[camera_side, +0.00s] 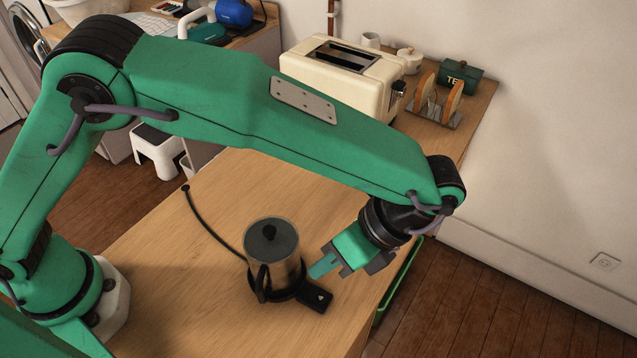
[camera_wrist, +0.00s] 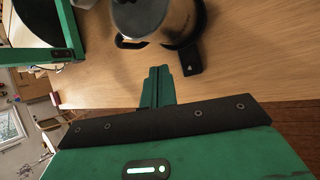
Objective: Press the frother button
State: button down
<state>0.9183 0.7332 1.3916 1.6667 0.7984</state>
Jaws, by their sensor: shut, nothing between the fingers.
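The frother (camera_side: 272,262) stands upright on the wooden counter, a metal jug with a dark lid and a black handle on a black base. Its button sits on a small black tab (camera_side: 317,298) that sticks out from the base, with a small light mark on it. In the wrist view the frother (camera_wrist: 160,20) is at the top, and the tab (camera_wrist: 190,64) shows to its lower right. My gripper (camera_side: 318,268) is shut and empty, just right of the jug and above the tab. In the wrist view its fingers (camera_wrist: 158,80) lie left of the tab, apart from it in the picture.
A black cord (camera_side: 207,228) runs from the frother across the counter (camera_side: 180,290). A cream toaster (camera_side: 340,75), a toast rack (camera_side: 435,105) and a green tea tin (camera_side: 460,76) stand at the back. The counter's right edge is close to my gripper.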

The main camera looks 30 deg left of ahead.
aim_at(325, 298)
jog(key=shift+f, duration=3.7)
jog(key=shift+f, duration=0.75)
jog(key=shift+r, duration=0.1)
dwell(0.4)
jog(key=shift+r, duration=0.7)
jog(key=shift+r, duration=2.5)
